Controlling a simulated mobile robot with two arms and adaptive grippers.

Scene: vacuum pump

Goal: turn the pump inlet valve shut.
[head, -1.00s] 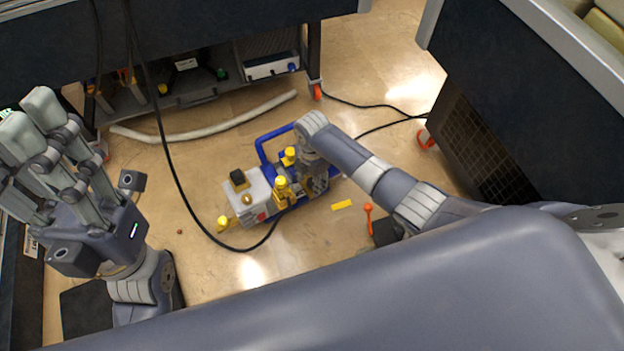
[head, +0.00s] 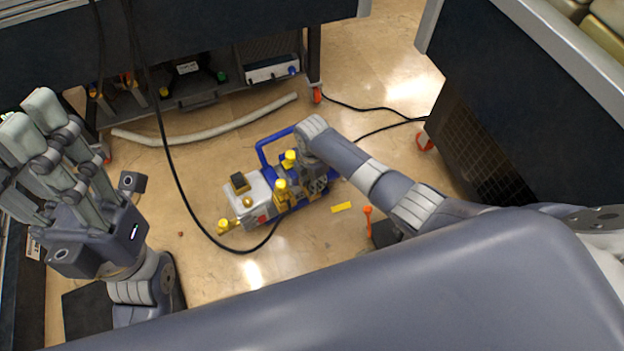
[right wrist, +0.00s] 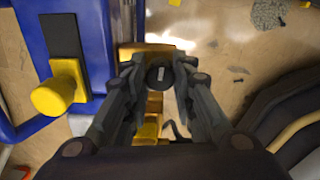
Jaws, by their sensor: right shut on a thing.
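The pump (head: 262,190) stands on the floor in the middle of the head view, with a pale grey body, a blue frame and handle, and yellow fittings. In the right wrist view, a dark round valve knob (right wrist: 160,74) with a small white mark sits above yellow fittings. My right gripper (right wrist: 158,82) is shut on this knob, its fingers on both sides. In the head view my right wrist and arm mostly hide that gripper and the knob. My left gripper (head: 30,120) is raised at the far left, open and empty, well away from the pump.
A black cable (head: 183,190) loops over the floor to the pump. A pale hose (head: 205,130) lies behind it, before a bench shelf. An orange tool (head: 368,222) and a yellow strip (head: 341,207) lie right of the pump. A dark cabinet (head: 520,110) stands at right.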

